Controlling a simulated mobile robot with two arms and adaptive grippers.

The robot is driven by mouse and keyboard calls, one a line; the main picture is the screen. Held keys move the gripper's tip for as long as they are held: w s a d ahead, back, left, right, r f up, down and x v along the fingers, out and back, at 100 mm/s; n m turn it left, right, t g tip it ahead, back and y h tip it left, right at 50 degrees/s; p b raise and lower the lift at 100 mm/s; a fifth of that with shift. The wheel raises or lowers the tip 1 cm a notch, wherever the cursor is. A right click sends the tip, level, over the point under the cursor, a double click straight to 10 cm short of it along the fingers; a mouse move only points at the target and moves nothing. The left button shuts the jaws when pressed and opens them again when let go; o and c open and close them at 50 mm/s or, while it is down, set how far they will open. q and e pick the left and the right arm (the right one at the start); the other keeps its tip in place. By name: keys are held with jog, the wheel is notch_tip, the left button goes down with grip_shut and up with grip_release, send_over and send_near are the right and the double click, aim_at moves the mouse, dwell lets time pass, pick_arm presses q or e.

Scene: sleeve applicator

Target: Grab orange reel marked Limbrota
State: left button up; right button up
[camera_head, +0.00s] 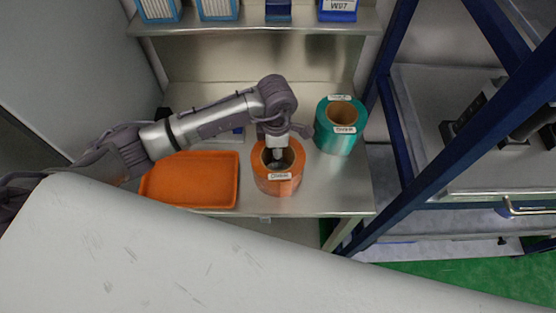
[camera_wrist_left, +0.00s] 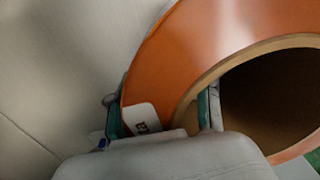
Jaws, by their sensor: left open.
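The orange reel (camera_head: 276,183) stands upright near the front edge of a metal shelf, with a white label on its front too small to read. In the left wrist view the orange reel (camera_wrist_left: 195,50) shows its broad orange face, brown core ring and dark hole, with part of the white label. My left gripper (camera_head: 276,158) points down at the reel's top in the head view. In the wrist view the left gripper (camera_wrist_left: 161,112) is open, with one finger beside the outer rim and the other inside the core, so the reel's wall lies between them. My right gripper is not in view.
A teal reel (camera_head: 341,138) with white labels stands behind and right of the orange one. An orange tray (camera_head: 194,200) lies to the left on the metal shelf (camera_head: 345,188). Blue bins (camera_head: 217,8) stand on an upper shelf. A blue frame post (camera_head: 440,143) rises at right.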

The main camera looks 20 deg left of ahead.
pick_arm(q)
jog(key=shift+f, duration=0.1)
grip_shut()
jog(key=shift+w+r, duration=0.15)
jog(key=shift+r, duration=0.05)
dwell(0.5)
